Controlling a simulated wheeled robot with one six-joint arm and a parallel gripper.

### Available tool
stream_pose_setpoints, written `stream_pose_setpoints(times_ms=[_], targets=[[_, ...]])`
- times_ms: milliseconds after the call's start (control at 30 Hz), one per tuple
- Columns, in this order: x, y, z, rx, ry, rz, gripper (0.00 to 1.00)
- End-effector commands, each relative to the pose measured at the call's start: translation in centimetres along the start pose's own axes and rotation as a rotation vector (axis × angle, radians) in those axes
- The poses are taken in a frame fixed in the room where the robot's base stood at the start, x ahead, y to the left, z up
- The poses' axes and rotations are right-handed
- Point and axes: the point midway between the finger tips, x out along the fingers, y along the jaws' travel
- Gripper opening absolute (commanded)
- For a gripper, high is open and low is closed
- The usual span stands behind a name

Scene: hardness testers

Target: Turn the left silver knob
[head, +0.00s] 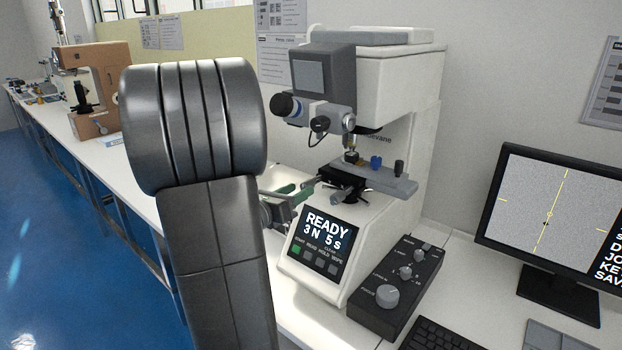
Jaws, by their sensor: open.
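The white hardness tester (395,95) stands on the bench with a dark stage at its middle. A small silver knob (309,184) sticks out from the left side of the stage. My gripper (297,192), with green pads on its fingers, is open at the left of the stage, close to this knob. I cannot tell whether the fingers touch it. My dark arm link hides the gripper's rear part. Another silver knob (347,196) shows low at the stage's front.
The tester's lit panel (320,241) reads READY just below my gripper. A dark control box (400,285) with silver knobs stands to its right. A monitor (555,215) and keyboard (440,336) are at the right. A brown tester (105,85) stands farther back left.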

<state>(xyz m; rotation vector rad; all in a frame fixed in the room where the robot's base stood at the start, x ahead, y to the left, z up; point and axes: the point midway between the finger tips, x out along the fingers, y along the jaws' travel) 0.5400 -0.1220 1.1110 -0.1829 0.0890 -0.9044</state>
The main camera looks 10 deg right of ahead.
Motion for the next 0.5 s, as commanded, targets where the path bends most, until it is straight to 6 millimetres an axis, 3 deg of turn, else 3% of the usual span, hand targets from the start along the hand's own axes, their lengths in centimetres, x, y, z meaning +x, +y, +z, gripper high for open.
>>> stream_pose_setpoints(times_ms=[200,500], targets=[[4.0,-0.2,0.1,-0.002,0.002,-0.003,0.44],[6.2,0.0,0.0,-0.001,0.001,0.001,0.44]])
